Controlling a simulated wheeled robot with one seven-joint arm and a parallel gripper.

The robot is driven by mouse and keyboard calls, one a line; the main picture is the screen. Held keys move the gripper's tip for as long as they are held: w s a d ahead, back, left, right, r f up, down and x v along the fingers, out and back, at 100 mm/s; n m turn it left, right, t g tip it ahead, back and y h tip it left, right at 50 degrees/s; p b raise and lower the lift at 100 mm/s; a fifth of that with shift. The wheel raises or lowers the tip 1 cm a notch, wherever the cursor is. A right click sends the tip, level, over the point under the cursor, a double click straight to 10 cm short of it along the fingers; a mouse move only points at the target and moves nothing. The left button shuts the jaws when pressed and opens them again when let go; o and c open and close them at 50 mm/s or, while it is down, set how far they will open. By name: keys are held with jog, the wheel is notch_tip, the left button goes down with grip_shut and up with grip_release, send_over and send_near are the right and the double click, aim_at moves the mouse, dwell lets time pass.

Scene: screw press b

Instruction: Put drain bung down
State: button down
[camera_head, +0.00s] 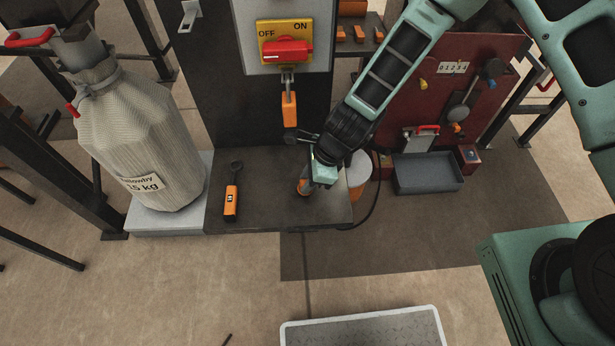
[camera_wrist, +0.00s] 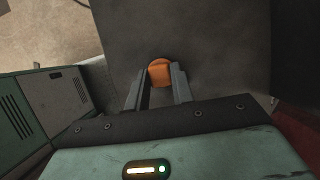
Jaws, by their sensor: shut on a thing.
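The drain bung is a small orange piece (camera_head: 304,187) at my gripper, low over the right part of a dark shelf (camera_head: 270,214). In the wrist view the orange drain bung (camera_wrist: 160,72) shows between the two grey fingertips. My gripper (camera_head: 312,178) is shut on it, pointing down; it also shows in the wrist view (camera_wrist: 161,82). I cannot tell whether the bung's lower end touches the shelf. Part of the bung is hidden by the fingers.
An orange-handled tool (camera_head: 231,196) lies left on the shelf. A pale sack (camera_head: 140,135) stands further left. An orange padlock (camera_head: 289,108) hangs under a red switch handle (camera_head: 287,49). A white and orange bucket (camera_head: 359,172) and grey tray (camera_head: 428,174) are right. The shelf's middle is clear.

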jog(key=c, duration=1.2)
grip_release()
jog(key=shift+f, duration=0.1)
